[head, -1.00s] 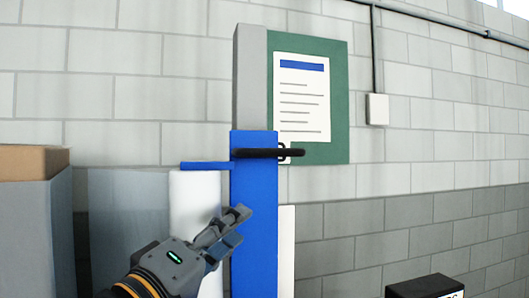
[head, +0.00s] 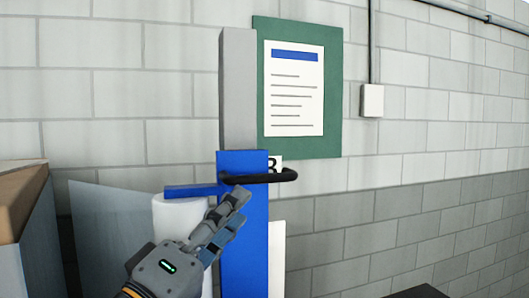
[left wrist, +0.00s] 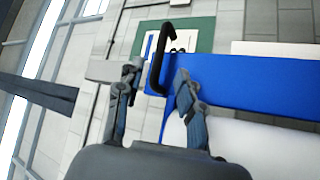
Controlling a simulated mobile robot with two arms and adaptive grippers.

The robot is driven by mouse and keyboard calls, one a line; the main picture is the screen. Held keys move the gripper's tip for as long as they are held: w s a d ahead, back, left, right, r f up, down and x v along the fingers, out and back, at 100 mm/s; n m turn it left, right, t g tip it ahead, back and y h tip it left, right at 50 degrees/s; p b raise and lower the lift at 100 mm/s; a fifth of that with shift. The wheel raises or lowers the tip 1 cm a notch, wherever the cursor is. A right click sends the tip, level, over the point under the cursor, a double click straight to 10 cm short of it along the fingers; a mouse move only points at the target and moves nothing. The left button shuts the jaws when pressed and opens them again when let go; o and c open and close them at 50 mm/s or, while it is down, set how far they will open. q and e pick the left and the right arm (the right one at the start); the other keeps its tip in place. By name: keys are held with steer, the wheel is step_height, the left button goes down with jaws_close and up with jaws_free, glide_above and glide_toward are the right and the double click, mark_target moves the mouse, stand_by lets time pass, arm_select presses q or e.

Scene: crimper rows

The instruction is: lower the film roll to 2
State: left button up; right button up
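A blue carriage (head: 243,235) sits on an upright grey mast (head: 238,90). A black handle (head: 262,177) sticks out of the carriage near its top. A blue arm (head: 192,191) reaches left from the carriage above the upright white film roll (head: 180,219). A white label (head: 274,165) behind the handle is partly covered; its mark looks like a 3. My left gripper (head: 238,208) is just below and left of the handle. In the left wrist view its fingers (left wrist: 158,82) are apart, with the black handle (left wrist: 156,65) showing between and beyond them. My right gripper is out of view.
A green board (head: 332,90) with a white notice hangs on the block wall behind the mast. A grey wall box (head: 372,100) with a conduit is to the right. A dark object (head: 415,291) shows at the bottom edge.

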mark_target(265, 179)
arm_select(q)
steer(key=p+x, duration=0.4)
steer(key=x, duration=0.5)
steer(key=shift+d, duration=0.1)
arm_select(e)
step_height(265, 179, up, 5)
arm_select(q)
steer(key=shift+w, duration=0.1)
jaws_close()
steer(key=shift+f, duration=0.1)
